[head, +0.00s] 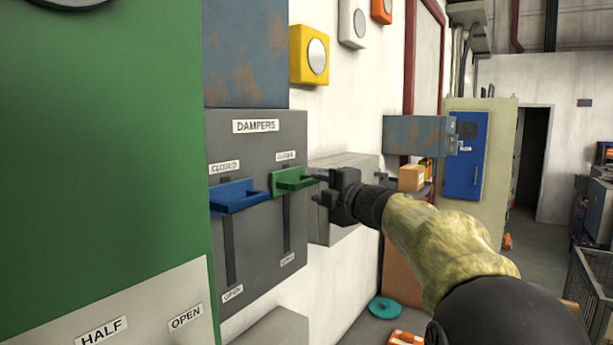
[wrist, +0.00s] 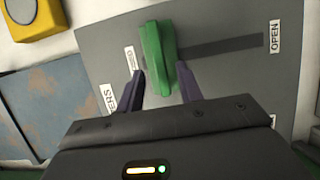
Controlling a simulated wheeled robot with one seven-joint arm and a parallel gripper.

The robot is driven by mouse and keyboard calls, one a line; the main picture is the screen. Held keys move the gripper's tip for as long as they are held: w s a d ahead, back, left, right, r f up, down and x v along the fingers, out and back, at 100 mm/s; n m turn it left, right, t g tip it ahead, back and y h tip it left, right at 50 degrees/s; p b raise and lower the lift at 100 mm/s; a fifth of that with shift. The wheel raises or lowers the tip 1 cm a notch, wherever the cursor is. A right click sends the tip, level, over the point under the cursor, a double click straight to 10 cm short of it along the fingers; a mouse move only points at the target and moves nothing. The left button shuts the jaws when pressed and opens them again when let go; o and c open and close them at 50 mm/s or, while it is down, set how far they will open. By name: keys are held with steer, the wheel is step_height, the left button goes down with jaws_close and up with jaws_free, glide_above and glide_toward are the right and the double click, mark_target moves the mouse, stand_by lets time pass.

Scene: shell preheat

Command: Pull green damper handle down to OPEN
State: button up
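The green damper handle (head: 292,180) sticks out from the grey DAMPERS panel (head: 258,250). It sits at the top of its slot, just under the CLOSED label, with the OPEN label at the slot's lower end. In the wrist view the green handle (wrist: 157,52) lies at the CLOSED end of the dark slot. My gripper (head: 318,189) is at the handle's outer right end. In the wrist view my gripper (wrist: 160,78) has its two dark fingers spread, one on each side of the handle, with gaps showing. Contact cannot be told.
A blue handle (head: 240,196) sits left of the green one, also near its CLOSED label. A grey box (head: 340,166) is on the wall behind my gripper. A green board (head: 100,150) fills the left. A yellow box (head: 309,55) is above.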

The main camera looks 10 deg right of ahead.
mark_target(308, 184)
steer(key=p+x, duration=0.2)
steer(key=x, duration=0.3)
steer(key=shift+w+a+r, duration=0.15)
steer(key=shift+w+a, duration=0.1)
steer(key=shift+w, duration=0.2)
steer(key=shift+s, duration=0.1)
jaws_close()
